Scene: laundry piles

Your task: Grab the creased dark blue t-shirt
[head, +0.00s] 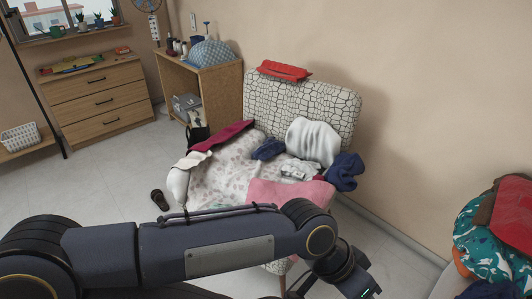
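Two crumpled dark blue cloths lie on the patterned armchair (257,100). One dark blue cloth (343,172) is bunched over the chair's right arm. A smaller dark blue cloth (268,149) lies at the back of the seat. I cannot tell which of them is the t-shirt. My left arm crosses the lower picture in front of the chair, and its wrist reaches the bottom edge. The gripper fingers of that arm are not visible. My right gripper is not in view.
The chair also holds a white cloth (312,141), a pink cloth (290,193), a dark red cloth (222,135) and a red cloth (284,71). Another laundry pile (490,245) is at the right edge. A dark shoe (159,199) lies on the floor. Floor at left is clear.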

